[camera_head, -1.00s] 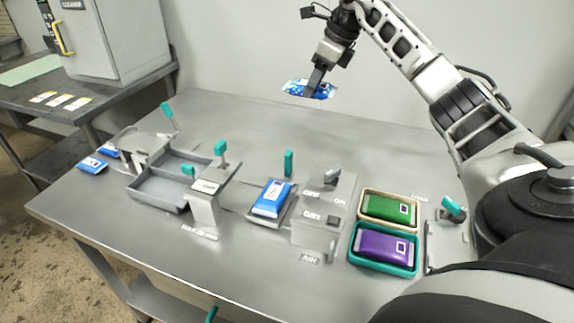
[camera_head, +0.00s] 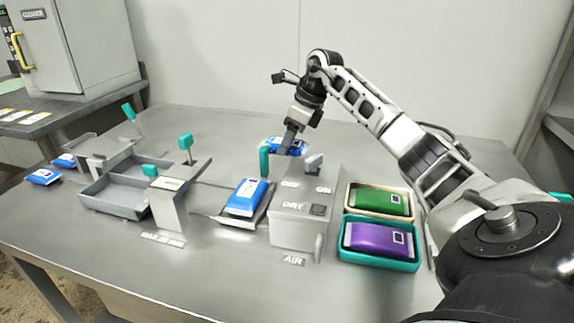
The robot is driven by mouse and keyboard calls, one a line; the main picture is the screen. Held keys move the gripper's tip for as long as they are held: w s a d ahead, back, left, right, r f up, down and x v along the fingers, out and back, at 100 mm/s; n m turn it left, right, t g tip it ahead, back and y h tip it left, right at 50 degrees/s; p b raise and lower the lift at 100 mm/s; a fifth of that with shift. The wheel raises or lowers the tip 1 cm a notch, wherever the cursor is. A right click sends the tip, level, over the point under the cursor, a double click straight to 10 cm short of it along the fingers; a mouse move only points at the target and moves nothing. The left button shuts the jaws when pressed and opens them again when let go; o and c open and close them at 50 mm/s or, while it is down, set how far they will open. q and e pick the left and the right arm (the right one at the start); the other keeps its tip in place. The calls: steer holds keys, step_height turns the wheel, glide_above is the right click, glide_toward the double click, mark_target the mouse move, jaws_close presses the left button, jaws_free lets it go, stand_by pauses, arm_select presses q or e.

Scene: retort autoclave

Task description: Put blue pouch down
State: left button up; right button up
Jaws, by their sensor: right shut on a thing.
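My right gripper (camera_head: 289,140) is shut on a blue patterned pouch (camera_head: 296,149) behind the grey switch box. The pouch's lower part is partly hidden by a teal handle and the box, so I cannot tell whether it touches the table. Another blue pouch (camera_head: 247,197) lies on a small grey tray left of the switch box. Two more blue pouches (camera_head: 43,177) lie at the table's left end. My left gripper is not in view.
The grey switch box (camera_head: 300,215) is labelled DRY and AIR. A green pouch (camera_head: 380,200) and a purple pouch (camera_head: 380,239) lie in bins at its right. A grey tray fixture (camera_head: 115,208) with teal handles stands left. The table's back (camera_head: 215,125) is clear.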

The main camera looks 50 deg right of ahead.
mark_target(289, 156)
steer(key=shift+f, duration=2.45)
steer(key=shift+f, duration=0.1)
steer(key=o, duration=1.1)
steer(key=shift+f+b, duration=0.1)
steer(key=shift+b, duration=0.2)
